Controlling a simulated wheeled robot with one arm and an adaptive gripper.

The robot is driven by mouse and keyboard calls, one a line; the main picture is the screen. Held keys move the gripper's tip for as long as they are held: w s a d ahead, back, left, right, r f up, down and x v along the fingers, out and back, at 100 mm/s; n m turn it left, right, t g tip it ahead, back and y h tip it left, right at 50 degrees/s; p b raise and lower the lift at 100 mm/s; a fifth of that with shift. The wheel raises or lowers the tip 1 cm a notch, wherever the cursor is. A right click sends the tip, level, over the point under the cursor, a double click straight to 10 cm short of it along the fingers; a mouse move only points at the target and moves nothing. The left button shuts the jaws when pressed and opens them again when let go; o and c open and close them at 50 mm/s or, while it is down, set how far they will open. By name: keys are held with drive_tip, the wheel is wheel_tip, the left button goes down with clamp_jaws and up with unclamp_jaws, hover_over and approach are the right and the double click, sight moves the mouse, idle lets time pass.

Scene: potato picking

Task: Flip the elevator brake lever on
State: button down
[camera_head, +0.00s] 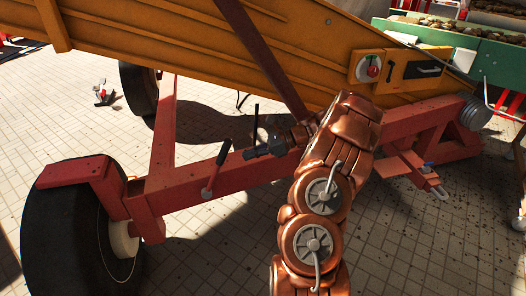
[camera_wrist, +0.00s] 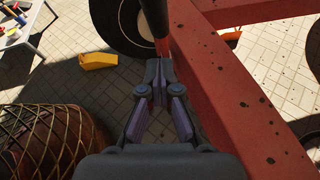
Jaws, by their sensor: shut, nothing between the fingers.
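The brake lever (camera_head: 212,178) has a red shaft and a black handle, and it stands tilted on the red frame of the orange elevator (camera_head: 190,45). Its handle leans up to the right in the head view. In the wrist view the lever (camera_wrist: 155,18) shows at the top, with a black handle and a red lower part just beyond my fingertips. My gripper (camera_wrist: 158,70) is shut with nothing between its fingers. In the head view my gripper (camera_head: 250,153) is right of the lever handle, above the red beam. I cannot tell whether the fingertips touch the lever.
The red frame beam (camera_head: 250,172) runs below my gripper. A large black wheel (camera_head: 75,235) stands at the lower left. A panel with a red knob (camera_head: 373,69) is on the elevator's side. A yellow block (camera_wrist: 97,60) lies on the paving. Open paving is at the lower right.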

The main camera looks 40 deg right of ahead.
drive_tip(key=w+a, duration=0.1)
drive_tip(key=w+a+r, duration=0.1)
drive_tip(key=a, duration=0.1)
drive_tip(key=shift+w+a+r, duration=0.15)
drive_tip(key=shift+w+r, duration=0.05)
drive_tip(key=shift+w, duration=0.05)
drive_tip(key=shift+r, duration=0.1)
